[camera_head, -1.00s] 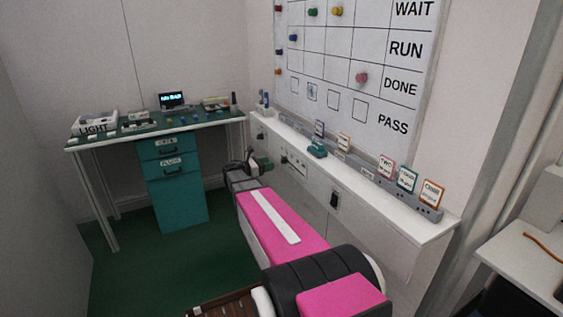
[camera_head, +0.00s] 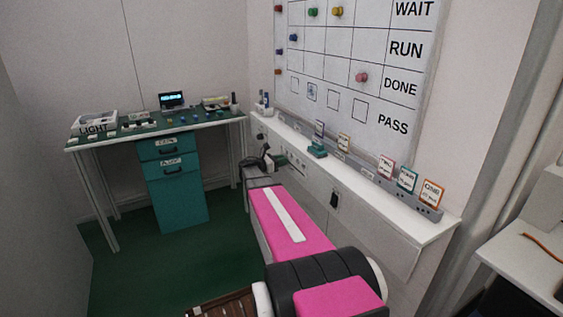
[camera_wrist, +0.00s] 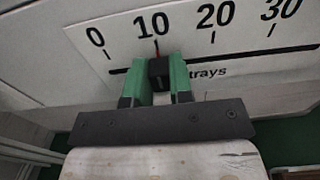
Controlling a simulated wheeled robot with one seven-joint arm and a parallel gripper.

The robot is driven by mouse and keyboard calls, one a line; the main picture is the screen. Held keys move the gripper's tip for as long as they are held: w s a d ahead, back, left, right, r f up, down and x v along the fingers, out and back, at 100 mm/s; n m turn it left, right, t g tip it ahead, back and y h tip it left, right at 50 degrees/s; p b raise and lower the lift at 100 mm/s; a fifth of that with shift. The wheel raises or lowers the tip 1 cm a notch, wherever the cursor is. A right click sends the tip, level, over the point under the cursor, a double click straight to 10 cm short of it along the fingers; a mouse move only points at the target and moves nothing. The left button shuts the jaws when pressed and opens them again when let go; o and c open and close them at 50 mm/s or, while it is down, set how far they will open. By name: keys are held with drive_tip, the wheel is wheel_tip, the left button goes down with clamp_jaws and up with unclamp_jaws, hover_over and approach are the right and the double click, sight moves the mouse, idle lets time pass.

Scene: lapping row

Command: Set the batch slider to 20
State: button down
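The batch slider's scale panel (camera_wrist: 95,60) fills the upper part of the wrist view, with marks 0, 10, 20, 30 and the word "trays". Its black knob (camera_wrist: 158,68) sits in the dark slot, and its red pointer is just by the 10 mark. My gripper (camera_wrist: 160,75) has its green fingers on either side of the knob, seemingly touching both sides. In the head view my gripper (camera_head: 264,161) is at the front face of the white wall ledge, and the knob there is hidden.
The white ledge (camera_head: 400,217) carries small cards and a teal object (camera_head: 317,148). A black switch (camera_head: 334,199) is on its front face. A green-topped bench (camera_head: 150,128) with teal drawers stands at the left.

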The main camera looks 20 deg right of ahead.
sight(292, 163)
drive_tip(key=shift+s, duration=2.6)
drive_tip(key=shift+w, duration=0.1)
drive_tip(key=c, duration=1)
unclamp_jaws()
drive_tip(key=a, duration=1)
drive_tip(key=shift+s+a, duration=0.2)
drive_tip(key=shift+a, duration=0.15)
